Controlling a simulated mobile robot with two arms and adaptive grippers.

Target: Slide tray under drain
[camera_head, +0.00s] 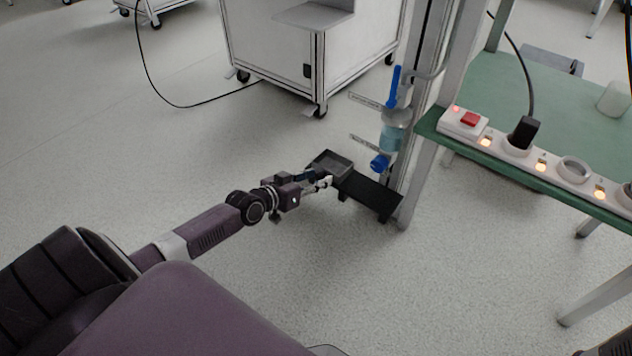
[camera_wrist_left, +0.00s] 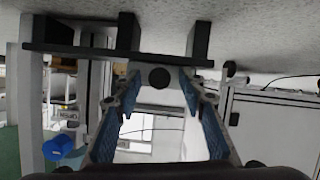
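A small dark rectangular tray (camera_head: 334,160) with raised rims is at the left end of a low black stand (camera_head: 372,194) near the floor. A clear drain bottle with blue fittings (camera_head: 391,137) is on the post, above and right of the tray. Its lower blue knob (camera_head: 379,164) also shows in the left wrist view (camera_wrist_left: 57,147). My left gripper (camera_head: 322,182) is at the tray's near side. In the inverted left wrist view its blue-padded fingers (camera_wrist_left: 158,88) are apart, with a round black knob (camera_wrist_left: 159,77) between the tips. Contact cannot be told. My right gripper is out of view.
A vertical metal post (camera_head: 415,120) stands right behind the stand. A green-topped table (camera_head: 565,105) with a power strip (camera_head: 545,160) is at the right. A white wheeled cabinet (camera_head: 275,55) stands behind. The floor at left is mostly clear.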

